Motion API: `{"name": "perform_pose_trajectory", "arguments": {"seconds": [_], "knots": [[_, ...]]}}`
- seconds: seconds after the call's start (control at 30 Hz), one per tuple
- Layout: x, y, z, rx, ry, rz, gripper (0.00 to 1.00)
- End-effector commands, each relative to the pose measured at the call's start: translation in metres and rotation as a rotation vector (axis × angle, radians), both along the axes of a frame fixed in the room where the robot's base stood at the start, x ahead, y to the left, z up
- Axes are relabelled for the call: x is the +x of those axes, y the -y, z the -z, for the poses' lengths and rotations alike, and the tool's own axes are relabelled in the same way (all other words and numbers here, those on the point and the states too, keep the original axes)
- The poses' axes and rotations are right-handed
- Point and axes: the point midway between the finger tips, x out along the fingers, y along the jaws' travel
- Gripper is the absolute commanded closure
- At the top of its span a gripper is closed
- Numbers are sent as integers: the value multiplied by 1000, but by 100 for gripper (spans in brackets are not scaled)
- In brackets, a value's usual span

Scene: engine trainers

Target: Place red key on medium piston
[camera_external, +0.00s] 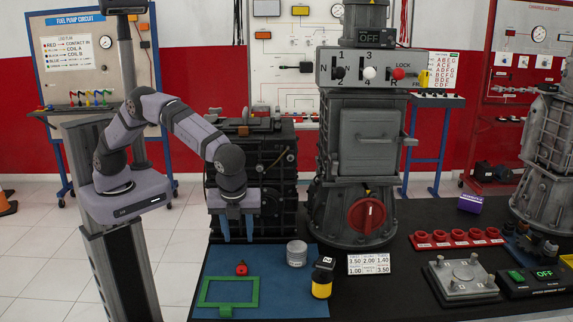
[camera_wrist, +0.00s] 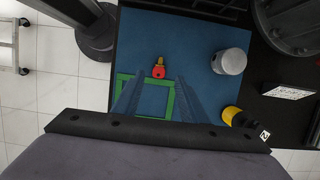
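The red key (camera_external: 241,269) is a small red piece lying on the blue mat (camera_external: 275,305), just beyond the green frame. In the wrist view the red key (camera_wrist: 158,71) shows a yellow part at its far end. A grey cylinder, which looks like the medium piston (camera_external: 297,254), stands upright on the mat to the right of the key; it also shows in the wrist view (camera_wrist: 230,61). My gripper (camera_external: 237,238) points down above the far part of the mat, its blue fingers apart and empty. In the wrist view the fingers of my gripper (camera_wrist: 157,82) are on either side of the key's line, not touching it.
A green frame (camera_external: 204,291) lies at the mat's near left. A yellow container with a black top (camera_external: 322,285) stands near the mat's right edge, by a number card (camera_external: 369,264). A black engine block (camera_external: 280,185) and a grey gearbox (camera_external: 340,200) stand behind.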

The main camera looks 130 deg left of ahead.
Motion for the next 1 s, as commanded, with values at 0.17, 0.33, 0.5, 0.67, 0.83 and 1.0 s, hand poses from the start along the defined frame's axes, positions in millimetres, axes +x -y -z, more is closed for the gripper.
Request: {"name": "perform_pose_trajectory", "arguments": {"seconds": [0.17,0.33,0.5,0.67,0.83,1.0], "knots": [[-10,15,-5,-6,31,-43,61],[-39,46,-10,-22,92,-153,61],[-86,85,-10,-49,168,-320,61],[-138,117,-4,-78,226,-489,61],[-187,138,8,-101,267,-645,61],[-218,149,18,-113,286,-743,61]]}}
